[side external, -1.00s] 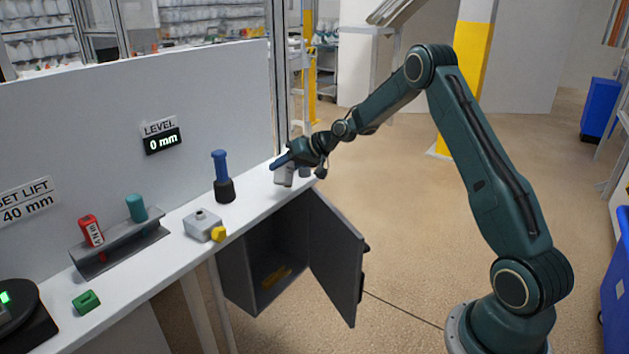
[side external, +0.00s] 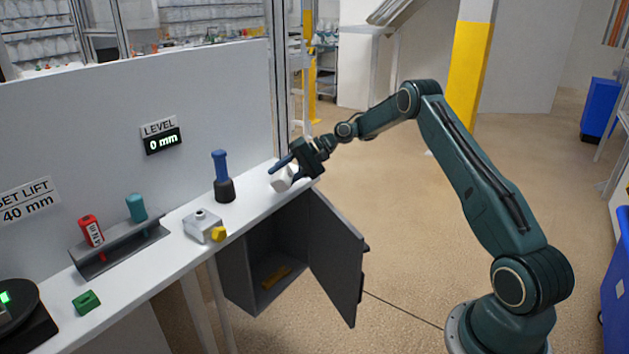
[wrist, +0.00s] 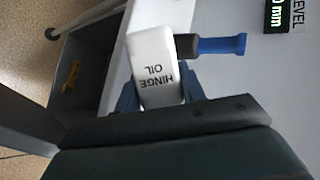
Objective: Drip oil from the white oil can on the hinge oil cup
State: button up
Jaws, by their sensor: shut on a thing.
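My gripper (side external: 288,170) is at the far right end of the bench, shut on the white oil can (side external: 281,181). In the wrist view the can (wrist: 156,62) sits between the blue fingers of my gripper (wrist: 158,92), and its label reads HINGE OIL. The can looks tilted in the side view and is above or at the bench end, near the open cabinet. I cannot pick out the hinge oil cup for sure in either view. No oil drop is visible.
A blue-handled tool with a dark base (side external: 224,190) stands left of the can. Further left are a grey block with a yellow knob (side external: 203,227), a rack (side external: 112,252) with red and teal containers, and a green part (side external: 87,302). The grey cabinet door (side external: 336,262) hangs open below.

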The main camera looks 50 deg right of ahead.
jog(key=shift+a+f+m+y, duration=0.1)
jog(key=shift+f+m+y, duration=0.15)
jog(key=shift+m+y, duration=0.35)
jog(key=shift+r+m+g+y, duration=0.3)
jog(key=shift+y, duration=0.2)
dwell(0.5)
dwell(0.3)
jog(key=shift+f+h, duration=0.25)
jog(key=shift+h, duration=0.05)
jog(key=shift+r, duration=4.5)
jog(key=shift+n, duration=0.4)
jog(key=shift+f+n+t+h, duration=0.1)
jog(key=shift+n+t+h, duration=0.4)
jog(key=shift+n+h, duration=0.7)
jog(key=shift+f+h, duration=0.1)
jog(key=shift+h, duration=0.3)
